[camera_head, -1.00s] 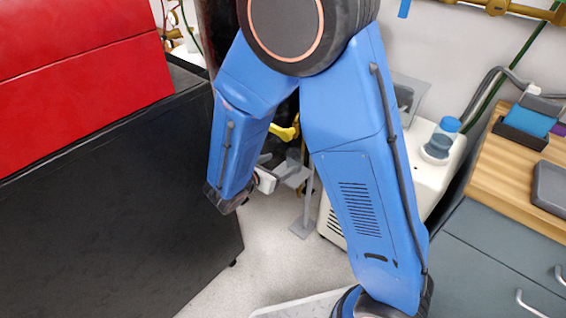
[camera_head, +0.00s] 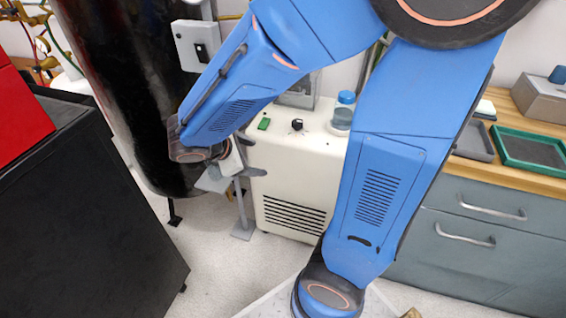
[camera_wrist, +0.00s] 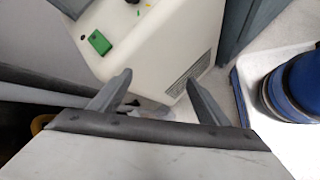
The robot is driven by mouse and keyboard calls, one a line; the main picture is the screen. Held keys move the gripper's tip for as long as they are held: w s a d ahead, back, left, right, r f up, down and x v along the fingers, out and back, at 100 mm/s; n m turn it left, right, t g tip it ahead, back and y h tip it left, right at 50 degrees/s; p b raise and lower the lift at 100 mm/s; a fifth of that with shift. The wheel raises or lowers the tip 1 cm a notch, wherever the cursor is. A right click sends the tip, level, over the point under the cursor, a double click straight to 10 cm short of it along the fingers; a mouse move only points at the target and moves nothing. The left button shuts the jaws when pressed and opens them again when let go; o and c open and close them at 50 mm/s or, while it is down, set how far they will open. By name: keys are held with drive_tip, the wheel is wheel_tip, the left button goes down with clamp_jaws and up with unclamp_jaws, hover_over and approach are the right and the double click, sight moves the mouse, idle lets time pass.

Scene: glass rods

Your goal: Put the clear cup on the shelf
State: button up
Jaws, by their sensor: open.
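My gripper (camera_head: 251,157) is open and empty in front of the cream machine in the head view. In the wrist view my gripper (camera_wrist: 158,82) shows two grey fingers spread wide, with the machine's side beyond them. I cannot make out a clear cup for certain. A clear, blue-topped vessel (camera_head: 343,111) stands upright on the machine, apart from my gripper; I cannot tell whether it is the cup. No shelf can be told for certain in either view.
The cream machine (camera_head: 292,180) has a green button on top. A grey stand (camera_head: 243,229) is below my gripper. A black cylinder (camera_head: 130,90) and dark cabinet (camera_head: 85,215) are left. A wooden bench (camera_head: 515,173) with a green tray (camera_head: 530,152) is right. Some floor is clear.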

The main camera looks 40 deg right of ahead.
drive_tip(key=s+r+m+t+y, duration=0.2)
drive_tip(key=s+r+m+y, duration=0.6)
drive_tip(key=s+m, duration=0.6)
drive_tip(key=shift+v, duration=0.95)
drive_tip(key=shift+s+f, duration=0.1)
drive_tip(key=shift+s, duration=0.05)
